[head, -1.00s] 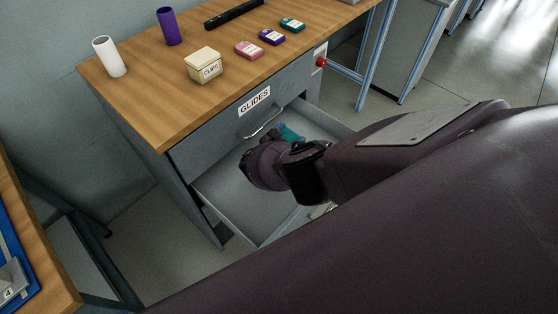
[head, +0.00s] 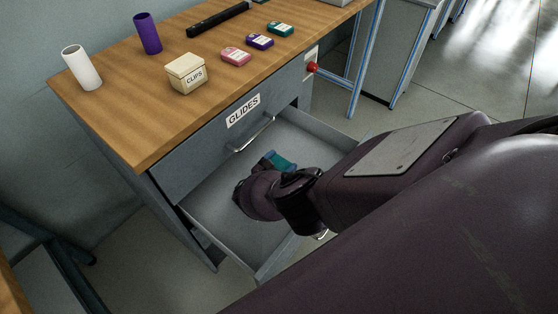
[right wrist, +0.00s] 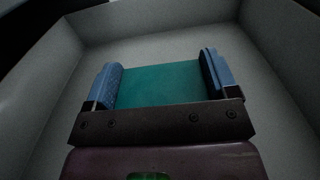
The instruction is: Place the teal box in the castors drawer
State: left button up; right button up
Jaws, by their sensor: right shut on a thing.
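The teal box (right wrist: 160,84) is between the two blue fingertips of my right gripper (right wrist: 160,80) in the right wrist view. The gripper is shut on it. In the head view a small part of the teal box (head: 282,162) shows past my right gripper (head: 268,160), which is over the open drawer (head: 222,196). The drawer's grey floor and walls surround the box in the wrist view. I cannot tell whether the box touches the drawer floor. The open drawer is below a closed one labelled GLIDES (head: 243,111); its own label is hidden. My left gripper is not in view.
On the wooden top stand a white cylinder (head: 82,67), a purple cylinder (head: 148,34), a CLIPS box (head: 186,74), a black bar (head: 219,19) and small pink (head: 236,56), purple (head: 260,41) and teal (head: 281,29) items. A red knob (head: 312,67) is at the cabinet's right.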

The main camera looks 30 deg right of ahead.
notch_tip(320, 180, down, 3)
jog(key=shift+r+b, duration=0.2)
jog(key=shift+b, duration=0.15)
jog(key=shift+r, duration=0.2)
jog(key=shift+c, duration=0.4)
jog(key=shift+f, duration=0.1)
jog(key=o, duration=1)
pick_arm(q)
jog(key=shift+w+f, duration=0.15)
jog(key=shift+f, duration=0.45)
